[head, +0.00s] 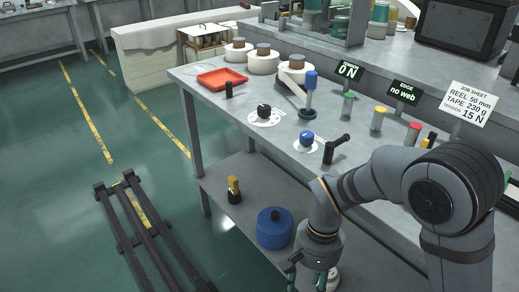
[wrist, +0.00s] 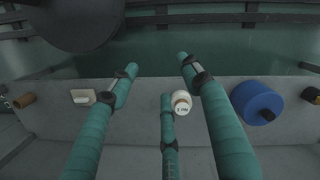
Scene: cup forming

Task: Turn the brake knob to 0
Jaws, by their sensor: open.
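Two dials with round knobs stand on the bench top in the head view. One has a black knob (head: 264,110) on a white dial plate (head: 256,119), the other a blue knob (head: 307,136) on a white plate (head: 299,146). I cannot tell which is the brake knob, and their scale marks are too small to read. My gripper (head: 311,281) hangs low at the bottom of the head view, in front of the bench and below the top. In the wrist view its teal fingers (wrist: 160,74) are spread open and empty, above the lower shelf, away from both knobs.
A black lever (head: 335,149) stands right of the blue knob, and a blue-topped post (head: 310,95) behind it. A display (head: 348,70) reads 0 N.

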